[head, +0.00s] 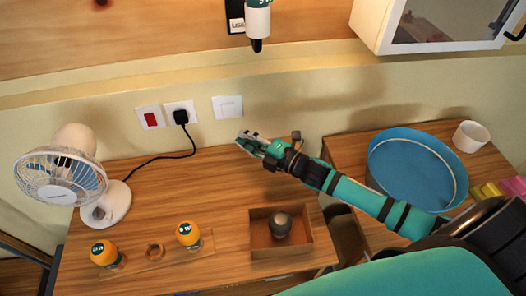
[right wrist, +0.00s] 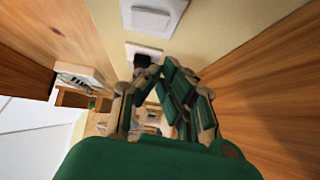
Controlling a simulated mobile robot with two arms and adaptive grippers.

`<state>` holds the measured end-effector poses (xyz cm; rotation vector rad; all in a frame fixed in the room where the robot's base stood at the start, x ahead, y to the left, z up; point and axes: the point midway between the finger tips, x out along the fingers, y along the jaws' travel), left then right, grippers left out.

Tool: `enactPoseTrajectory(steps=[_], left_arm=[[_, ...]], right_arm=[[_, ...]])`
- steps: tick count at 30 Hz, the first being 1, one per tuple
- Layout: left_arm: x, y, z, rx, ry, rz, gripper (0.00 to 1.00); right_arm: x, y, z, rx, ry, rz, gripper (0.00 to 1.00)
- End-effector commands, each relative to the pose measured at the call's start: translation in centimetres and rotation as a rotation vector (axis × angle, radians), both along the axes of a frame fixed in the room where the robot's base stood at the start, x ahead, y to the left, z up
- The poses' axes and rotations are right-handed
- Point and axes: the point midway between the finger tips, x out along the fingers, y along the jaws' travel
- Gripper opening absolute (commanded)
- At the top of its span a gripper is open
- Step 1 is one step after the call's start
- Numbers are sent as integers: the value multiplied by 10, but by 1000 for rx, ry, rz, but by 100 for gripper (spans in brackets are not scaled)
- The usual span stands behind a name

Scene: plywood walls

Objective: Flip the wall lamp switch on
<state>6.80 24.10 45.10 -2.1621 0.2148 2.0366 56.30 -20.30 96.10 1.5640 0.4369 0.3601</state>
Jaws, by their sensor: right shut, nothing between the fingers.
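A white wall switch (head: 228,107) is on the cream wall above the desk, the rightmost of a row of three plates. The plate at the top of the right wrist view (right wrist: 152,17) looks like this switch. A plate with a red rocker (head: 150,118) is at the row's left end. My right gripper (head: 244,138) is shut and empty, just below and slightly right of the white switch; contact with the wall cannot be told. In the right wrist view its fingers (right wrist: 155,75) point toward the wall. My left gripper is not in view. No wall lamp can be clearly made out.
A socket (head: 180,108) with a black plug sits between the switches, its cord running to a fan (head: 62,180). The desk holds two orange-topped items (head: 104,254) and an open box (head: 279,249). A blue basin (head: 417,171) stands right. A shelf (head: 160,30) overhangs.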

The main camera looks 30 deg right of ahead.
Motion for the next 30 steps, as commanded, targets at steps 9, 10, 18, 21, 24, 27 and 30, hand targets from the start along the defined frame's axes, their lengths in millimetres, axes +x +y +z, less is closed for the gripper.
enactPoseTrajectory(steps=[9, 10, 18, 21, 24, 27, 30], left_arm=[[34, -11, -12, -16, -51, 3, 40], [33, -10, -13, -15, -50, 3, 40], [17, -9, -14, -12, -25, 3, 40], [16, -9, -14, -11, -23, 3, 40], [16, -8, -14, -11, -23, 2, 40], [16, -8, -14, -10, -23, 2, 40], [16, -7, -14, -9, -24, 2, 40]], right_arm=[[-42, -22, -6, -1, 2, 1, 0], [-44, -24, -6, 0, 1, 1, 0], [-50, -27, -4, 0, -1, 2, 0], [-50, -27, -4, 0, -1, 2, 0], [-50, -27, -4, 0, -1, 2, 0], [-50, -27, -4, 0, -1, 2, 0], [-50, -27, -4, 0, -1, 2, 0]])
